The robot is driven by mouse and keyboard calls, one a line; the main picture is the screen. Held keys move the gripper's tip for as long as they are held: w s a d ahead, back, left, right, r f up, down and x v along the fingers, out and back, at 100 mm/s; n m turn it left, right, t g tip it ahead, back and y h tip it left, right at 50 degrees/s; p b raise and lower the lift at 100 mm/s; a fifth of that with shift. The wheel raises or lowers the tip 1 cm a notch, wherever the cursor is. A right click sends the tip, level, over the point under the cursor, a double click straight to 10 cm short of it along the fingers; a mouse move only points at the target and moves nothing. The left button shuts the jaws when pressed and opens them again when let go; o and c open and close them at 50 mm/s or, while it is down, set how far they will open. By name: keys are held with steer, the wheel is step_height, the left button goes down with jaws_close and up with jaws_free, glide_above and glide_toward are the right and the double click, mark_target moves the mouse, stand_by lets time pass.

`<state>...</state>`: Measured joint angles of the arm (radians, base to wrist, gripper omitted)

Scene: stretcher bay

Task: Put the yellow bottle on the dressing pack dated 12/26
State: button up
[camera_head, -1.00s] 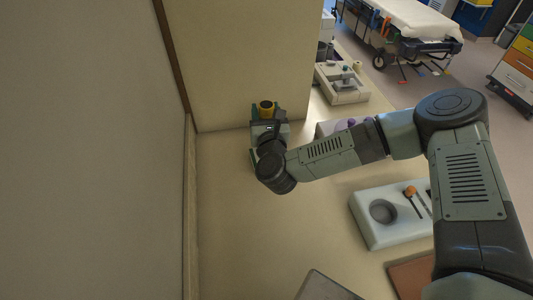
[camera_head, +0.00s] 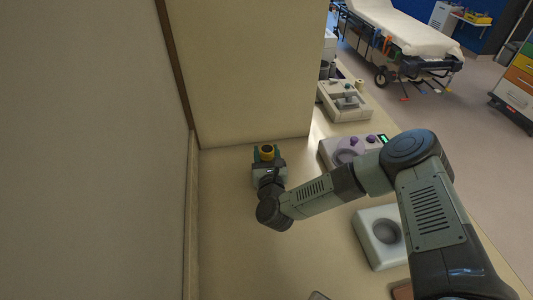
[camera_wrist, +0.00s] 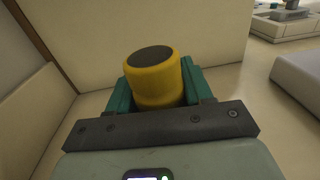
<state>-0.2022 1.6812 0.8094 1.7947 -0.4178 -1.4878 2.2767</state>
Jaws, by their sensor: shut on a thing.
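The yellow bottle (camera_wrist: 156,80) has a dark round top and stands between the green jaws of my gripper (camera_wrist: 165,90) in the wrist view. My gripper is shut on it. In the head view the bottle (camera_head: 267,152) shows small at the end of my gripper (camera_head: 267,158), near the foot of the beige panel. I cannot tell whether the bottle touches the counter. No dressing pack or date can be made out in these frames.
A beige panel (camera_head: 240,70) stands behind my gripper. To the right are a white holder with a round recess (camera_head: 367,250), a unit with purple knobs (camera_head: 334,155) and a pale tray (camera_head: 330,105). The counter (camera_head: 235,255) left of the arm is clear.

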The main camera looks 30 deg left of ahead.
steer(key=shift+f, duration=0.15)
steer(key=o, duration=1.2)
steer(key=shift+c, duration=0.2)
steer(key=shift+s+d, duration=0.1)
steer(key=shift+s, duration=0.05)
steer(key=v, duration=1.1)
steer(key=shift+s+d, duration=0.25)
steer(key=shift+d, duration=0.05)
steer(key=shift+r, duration=0.2)
